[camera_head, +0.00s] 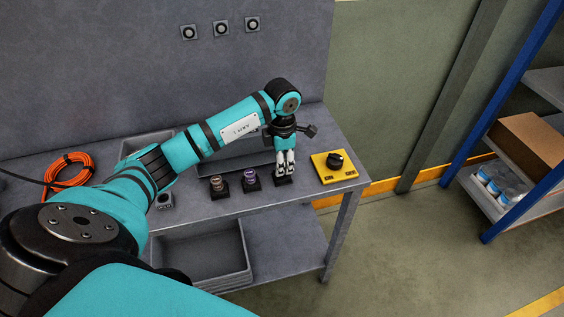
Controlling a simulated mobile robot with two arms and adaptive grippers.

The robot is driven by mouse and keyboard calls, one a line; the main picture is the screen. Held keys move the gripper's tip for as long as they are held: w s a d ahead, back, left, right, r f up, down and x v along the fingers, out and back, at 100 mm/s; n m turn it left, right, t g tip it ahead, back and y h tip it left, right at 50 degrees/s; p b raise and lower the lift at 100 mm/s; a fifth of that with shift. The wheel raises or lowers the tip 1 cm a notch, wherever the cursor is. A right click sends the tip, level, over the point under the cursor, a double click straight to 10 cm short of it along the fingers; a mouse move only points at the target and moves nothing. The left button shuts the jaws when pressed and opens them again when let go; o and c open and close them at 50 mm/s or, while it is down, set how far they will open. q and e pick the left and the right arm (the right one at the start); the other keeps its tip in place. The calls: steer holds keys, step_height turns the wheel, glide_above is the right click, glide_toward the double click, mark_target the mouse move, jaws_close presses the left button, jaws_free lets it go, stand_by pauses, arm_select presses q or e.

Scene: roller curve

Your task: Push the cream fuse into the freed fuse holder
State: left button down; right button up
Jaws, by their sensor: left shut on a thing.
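My left gripper (286,171) points straight down at the right end of a row of dark square fuse holders. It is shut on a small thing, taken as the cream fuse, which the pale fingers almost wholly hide. The fuse holder (284,181) directly under it shows only its dark base. How deep the fuse sits in it cannot be told. To the left stand a holder with a purple-topped fuse (250,175) and a holder with a brownish fuse (217,182). My right gripper is not in view.
A yellow plate with a black knob (321,164) is close right of the gripper, near the table's edge. A grey block (165,201) stands front left. A coiled orange cable (68,158) lies at far left. Grey trays lie behind my arm and on the lower shelf.

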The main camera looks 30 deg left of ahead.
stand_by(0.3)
arm_select(q)
steer(key=shift+f+b, duration=0.9)
stand_by(0.3)
steer(key=c, duration=1)
jaws_free()
steer(key=shift+r, duration=0.1)
steer(key=shift+r, duration=0.1)
step_height(320, 180, up, 12)
steer(key=shift+f, duration=0.15)
